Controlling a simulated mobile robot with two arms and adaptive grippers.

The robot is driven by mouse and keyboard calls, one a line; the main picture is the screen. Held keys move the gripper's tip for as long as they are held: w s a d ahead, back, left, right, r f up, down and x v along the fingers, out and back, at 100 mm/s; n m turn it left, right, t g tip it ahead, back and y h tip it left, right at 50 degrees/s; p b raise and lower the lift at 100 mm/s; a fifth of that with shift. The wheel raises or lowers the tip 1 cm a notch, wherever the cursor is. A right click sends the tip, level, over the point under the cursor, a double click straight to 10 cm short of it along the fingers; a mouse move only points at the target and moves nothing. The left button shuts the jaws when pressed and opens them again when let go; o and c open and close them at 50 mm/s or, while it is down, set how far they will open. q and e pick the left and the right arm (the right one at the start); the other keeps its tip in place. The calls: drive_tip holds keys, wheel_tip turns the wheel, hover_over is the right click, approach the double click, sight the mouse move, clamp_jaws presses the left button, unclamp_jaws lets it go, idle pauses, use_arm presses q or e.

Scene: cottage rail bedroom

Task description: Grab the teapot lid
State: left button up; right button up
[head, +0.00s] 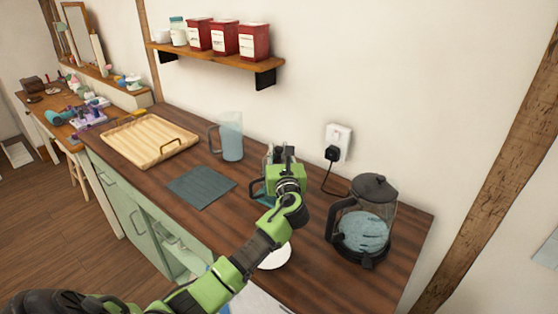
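My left gripper (284,153) reaches over the middle of the counter, seen from behind. Its green body hides most of what is in front of it, and I cannot tell whether its fingers are open or shut. A vessel with a dark handle (257,188), likely the teapot, shows partly behind the gripper on its left side. Its lid is hidden or too small to make out, so I cannot tell whether the gripper touches it. My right gripper is not in view.
A glass kettle (364,232) with a dark lid stands right on the wooden counter (315,262). A clear pitcher (231,137), a grey cloth (201,187) and a wooden tray (150,143) lie left. A white plate (275,258) is under my arm. A shelf (220,57) hangs above.

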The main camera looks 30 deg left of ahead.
use_arm(q)
clamp_jaws()
